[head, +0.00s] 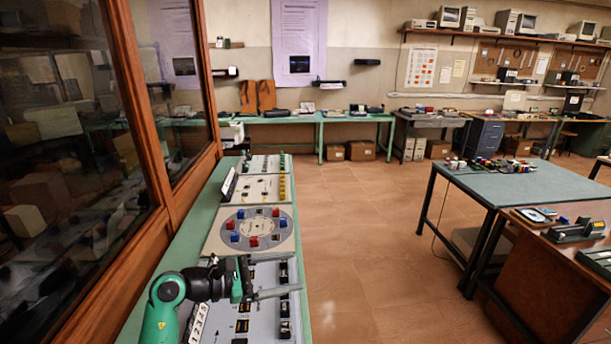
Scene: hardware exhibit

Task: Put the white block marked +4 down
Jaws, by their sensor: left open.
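My left gripper (296,273) reaches in from the lower left, over the nearest panel (265,325) on the green bench. Its two grey fingers point right and are spread apart, with nothing clearly held between them. Several dark blocks or switches (285,308) stand in a column along the panel's right side, passing under the fingers. I cannot make out a white block marked +4; any such mark is too small to read or is hidden by my gripper. A white strip with numbers (198,322) lies left of the panel, beside my arm. My right gripper is not in view.
Behind the panel lies a round dial board (248,229) with red and blue blocks, then a board with yellow pieces (258,188). A wood-framed glass case (150,200) borders the bench's left. Open floor (365,240) separates it from another table (530,185).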

